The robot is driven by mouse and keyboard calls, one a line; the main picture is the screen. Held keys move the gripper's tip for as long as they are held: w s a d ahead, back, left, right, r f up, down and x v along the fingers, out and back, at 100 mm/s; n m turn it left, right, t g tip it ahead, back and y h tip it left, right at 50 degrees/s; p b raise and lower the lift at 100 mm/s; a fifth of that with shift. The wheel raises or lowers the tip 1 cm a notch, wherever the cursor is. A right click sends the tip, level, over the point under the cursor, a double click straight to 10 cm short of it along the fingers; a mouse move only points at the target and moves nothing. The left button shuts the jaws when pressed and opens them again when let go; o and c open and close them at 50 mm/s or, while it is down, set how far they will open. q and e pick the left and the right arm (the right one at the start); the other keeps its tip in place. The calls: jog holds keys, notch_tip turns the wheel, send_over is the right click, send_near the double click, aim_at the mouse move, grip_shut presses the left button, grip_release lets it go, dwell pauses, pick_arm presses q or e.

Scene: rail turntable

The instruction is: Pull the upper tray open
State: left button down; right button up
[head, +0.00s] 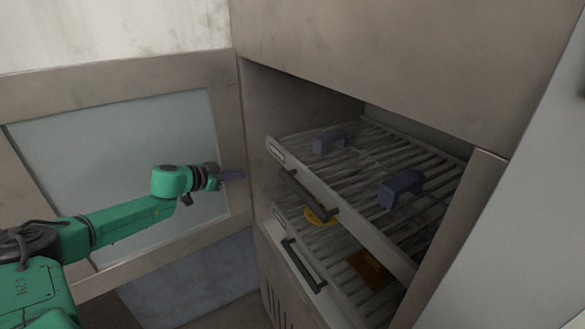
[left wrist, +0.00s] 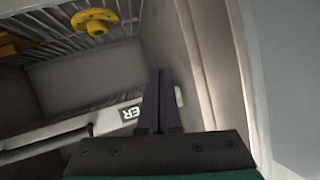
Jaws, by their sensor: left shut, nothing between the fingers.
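The upper tray (head: 350,222) is a grey slatted rack with a dark bar handle (head: 308,192) on its front. Its front sits about at the cabinet opening. My left gripper (head: 238,175) is left of the tray's front, apart from the handle, with its dark fingers shut and empty. In the left wrist view the fingers (left wrist: 162,100) are together, with a tray front bearing the letters "ER" (left wrist: 134,113) behind them. My right gripper is in neither view.
Two blue-grey blocks (head: 401,187) (head: 329,141) rest on the upper tray. The lower tray (head: 290,235) has its own handle (head: 303,265) and holds a yellow round part (head: 320,215) and an orange piece (head: 370,270). An open cabinet door with a pale panel (head: 120,150) stands behind my left arm.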

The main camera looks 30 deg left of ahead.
pick_arm(q)
jog(key=s+d+r+m+g+h, duration=0.1)
jog(key=d+r+m+g+h, duration=0.1)
jog(key=d+r, duration=0.85)
jog(key=g+p, duration=0.2)
jog(key=g, duration=0.2)
send_near(304, 181)
jog(key=shift+n, duration=0.3)
jog(key=p+x, duration=0.1)
jog(key=x, duration=0.4)
jog(key=shift+w+d+f, duration=0.15)
jog(key=shift+w+f, duration=0.1)
jog(key=shift+f, duration=0.1)
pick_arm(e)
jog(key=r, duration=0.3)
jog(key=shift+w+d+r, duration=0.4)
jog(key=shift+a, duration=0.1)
